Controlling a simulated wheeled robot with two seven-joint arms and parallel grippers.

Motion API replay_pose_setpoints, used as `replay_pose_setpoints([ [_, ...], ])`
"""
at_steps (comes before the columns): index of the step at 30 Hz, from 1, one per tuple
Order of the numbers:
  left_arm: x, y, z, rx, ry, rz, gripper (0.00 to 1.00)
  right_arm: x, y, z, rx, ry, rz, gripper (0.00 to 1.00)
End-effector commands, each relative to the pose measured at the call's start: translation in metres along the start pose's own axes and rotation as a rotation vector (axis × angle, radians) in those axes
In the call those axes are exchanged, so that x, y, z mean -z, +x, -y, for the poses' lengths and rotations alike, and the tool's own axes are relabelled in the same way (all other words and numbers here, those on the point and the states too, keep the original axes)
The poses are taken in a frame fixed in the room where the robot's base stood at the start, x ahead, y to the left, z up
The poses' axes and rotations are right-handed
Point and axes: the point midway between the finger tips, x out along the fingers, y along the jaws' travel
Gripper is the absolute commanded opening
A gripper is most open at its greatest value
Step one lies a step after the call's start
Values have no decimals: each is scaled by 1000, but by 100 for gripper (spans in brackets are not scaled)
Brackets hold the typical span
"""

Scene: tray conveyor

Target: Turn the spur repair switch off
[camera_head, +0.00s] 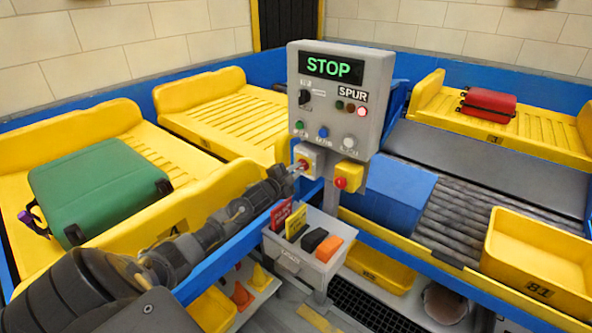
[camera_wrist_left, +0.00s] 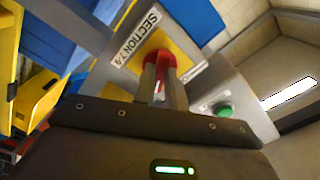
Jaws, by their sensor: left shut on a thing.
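The repair switch is a red knob on a yellow plate on a small grey box (camera_head: 314,157), on the left side of the spur control panel (camera_head: 339,107). In the left wrist view the red knob (camera_wrist_left: 158,62) is between my fingers, beside a label that seems to read "SECTION 7.4". My left gripper (camera_head: 299,167) reaches in from the lower left and is shut on this knob; its fingers show in the left wrist view (camera_wrist_left: 166,84). The fingers partly hide the knob, and I cannot tell its marked position. The panel display (camera_head: 331,68) reads STOP in green. My right gripper is not in view.
A yellow box with a red button (camera_head: 348,176) sits just right of the switch. Below is a grey bin (camera_head: 303,262) with tags and dark and orange items. A green suitcase (camera_head: 95,190), red suitcase (camera_head: 488,104) and yellow tray (camera_head: 540,262) lie on the conveyors.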

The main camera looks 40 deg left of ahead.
Motion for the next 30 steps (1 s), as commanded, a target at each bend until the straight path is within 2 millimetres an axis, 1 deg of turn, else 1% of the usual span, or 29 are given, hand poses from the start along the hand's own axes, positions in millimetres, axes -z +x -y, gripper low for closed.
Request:
replay_pose_setpoints([
  [18,1,0,0,-1,-586,2,0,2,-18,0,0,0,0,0],
  [24,0,0,0,-2,-761,2,0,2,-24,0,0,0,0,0],
  [30,1,0,0,-2,-901,2,0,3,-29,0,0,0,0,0],
])
